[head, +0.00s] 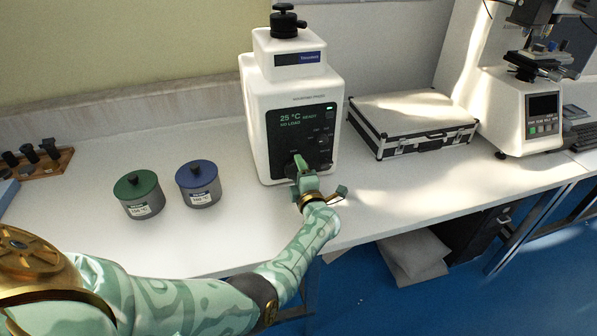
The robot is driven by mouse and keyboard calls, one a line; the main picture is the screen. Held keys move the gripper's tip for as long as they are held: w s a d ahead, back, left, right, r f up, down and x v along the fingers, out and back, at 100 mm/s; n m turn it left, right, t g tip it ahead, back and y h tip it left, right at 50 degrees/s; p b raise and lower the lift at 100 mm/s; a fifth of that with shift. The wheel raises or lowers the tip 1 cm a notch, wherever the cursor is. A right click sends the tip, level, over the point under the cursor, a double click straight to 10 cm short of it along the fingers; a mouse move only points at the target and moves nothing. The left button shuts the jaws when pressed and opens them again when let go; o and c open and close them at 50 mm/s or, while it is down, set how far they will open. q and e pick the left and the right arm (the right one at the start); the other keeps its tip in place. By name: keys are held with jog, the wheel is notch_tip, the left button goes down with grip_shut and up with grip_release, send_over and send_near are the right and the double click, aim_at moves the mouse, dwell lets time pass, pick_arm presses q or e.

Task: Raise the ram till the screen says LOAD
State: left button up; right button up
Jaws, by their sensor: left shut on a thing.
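A white instrument (254,100) with a black front panel stands against the wall. The lit text on its screen (291,119) shows 25 °C and READY, and the small line below appears to read NO LOAD. A dark knob (297,160) sits low on the panel. My left gripper (301,170) is shut on this knob, and its fingers hide part of it. A black round knob (284,20) tops the instrument. I cannot make out the ram itself. My right gripper is not in view.
A green-lidded tin (139,196) and a blue-lidded tin (200,186) stand left of the instrument. A wooden rack (42,160) is at far left. A silver case (412,122) and a white microscope-like tester (519,115) stand right. The bench front is mostly clear.

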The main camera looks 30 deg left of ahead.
pick_arm(q)
jog(key=shift+d+f+m, duration=0.1)
jog(key=shift+m, duration=0.6)
jog(key=o, duration=1)
